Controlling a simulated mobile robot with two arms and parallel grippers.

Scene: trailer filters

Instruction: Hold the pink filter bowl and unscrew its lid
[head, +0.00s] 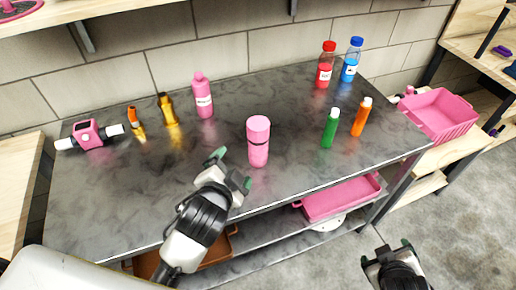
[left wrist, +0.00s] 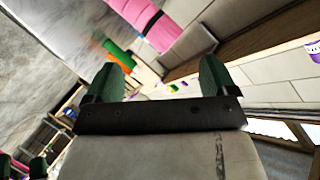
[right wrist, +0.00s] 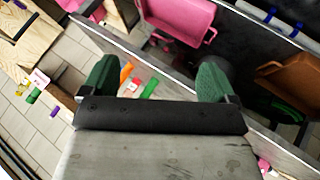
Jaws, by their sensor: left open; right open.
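The pink filter bowl (head: 258,153) stands upright on the grey table with its pink lid (head: 258,124) on top and a dark ring between them. My left gripper (head: 230,170) is open and empty, just left of the bowl and apart from it. In the left wrist view, the pink filter bowl (left wrist: 182,32) lies beyond the fingertips at the top, partly cut off by the frame edge. My right gripper (head: 388,250) is open and empty, low at the right, off the table's front edge. Its fingers also show in the right wrist view (right wrist: 155,80).
A pink bottle (head: 203,97), amber bottle (head: 168,110) and pink filter housing (head: 90,135) stand at the back left. Green (head: 331,128) and orange (head: 361,117) tubes stand right of the bowl, with red (head: 326,66) and blue (head: 351,61) bottles behind. A pink tray (head: 340,198) sits below.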

